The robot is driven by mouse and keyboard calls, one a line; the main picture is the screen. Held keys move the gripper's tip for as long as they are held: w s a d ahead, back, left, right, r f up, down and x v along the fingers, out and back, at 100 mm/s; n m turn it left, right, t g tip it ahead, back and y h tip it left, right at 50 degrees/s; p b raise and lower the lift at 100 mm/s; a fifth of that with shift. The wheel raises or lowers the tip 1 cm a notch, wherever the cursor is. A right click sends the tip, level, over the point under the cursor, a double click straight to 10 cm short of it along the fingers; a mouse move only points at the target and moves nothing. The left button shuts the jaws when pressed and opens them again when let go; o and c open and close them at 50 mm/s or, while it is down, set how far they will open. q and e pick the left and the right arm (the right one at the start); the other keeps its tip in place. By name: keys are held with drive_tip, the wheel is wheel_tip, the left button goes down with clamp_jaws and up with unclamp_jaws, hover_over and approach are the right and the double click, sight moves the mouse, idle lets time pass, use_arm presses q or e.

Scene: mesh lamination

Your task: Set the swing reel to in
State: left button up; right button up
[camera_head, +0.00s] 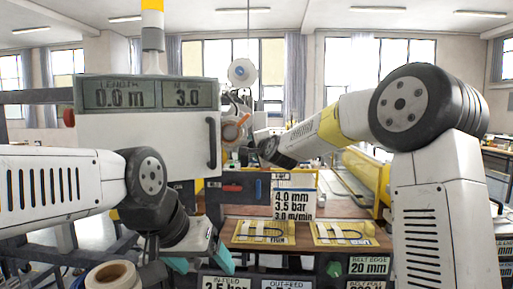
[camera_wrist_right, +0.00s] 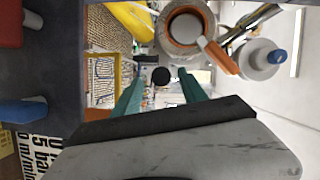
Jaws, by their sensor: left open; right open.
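The swing reel appears to be the orange-rimmed reel (camera_head: 232,131) behind the white display cabinet in the head view. The right wrist view shows an orange-rimmed reel (camera_wrist_right: 186,28) with an orange arm (camera_wrist_right: 220,56). My right gripper (camera_wrist_right: 161,78) is open, its teal fingers either side of a round black knob or end (camera_wrist_right: 160,75); contact cannot be told. In the head view my right wrist covers its fingers. My left gripper (camera_head: 200,262) is open and empty at the lower left, in front of the bench. The reel's in or out setting cannot be read.
The display cabinet (camera_head: 145,145) stands at left with a dark handle. Two yellow-framed trays (camera_head: 262,241) lie on the wooden bench. A white roll with a blue tip (camera_wrist_right: 262,58) is beside the reel. A cardboard-cored roll (camera_head: 112,275) is at the lower left.

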drive_tip(key=shift+v, duration=1.85)
drive_tip(key=s+d+f+n+g+h, duration=0.1)
drive_tip(key=s+d+f+n+g, duration=0.2)
drive_tip(key=s+d, duration=0.4)
drive_tip(key=s+d+f+n+g+h, duration=0.1)
drive_tip(key=s+d+f+n+g, duration=0.2)
drive_tip(key=s, duration=1.6)
drive_tip(key=s+d+f+n+g+h, duration=0.2)
drive_tip(key=s+d+f+n, duration=0.3)
drive_tip(key=s+d+f, duration=0.4)
drive_tip(key=s+d+g, duration=0.1)
drive_tip(key=s+d, duration=0.1)
drive_tip(key=s, duration=0.2)
drive_tip(key=shift+d+f+n+g, duration=0.15)
drive_tip(key=shift+f+n+g, duration=0.15)
drive_tip(key=shift+f, duration=0.05)
drive_tip(key=shift+s, duration=0.15)
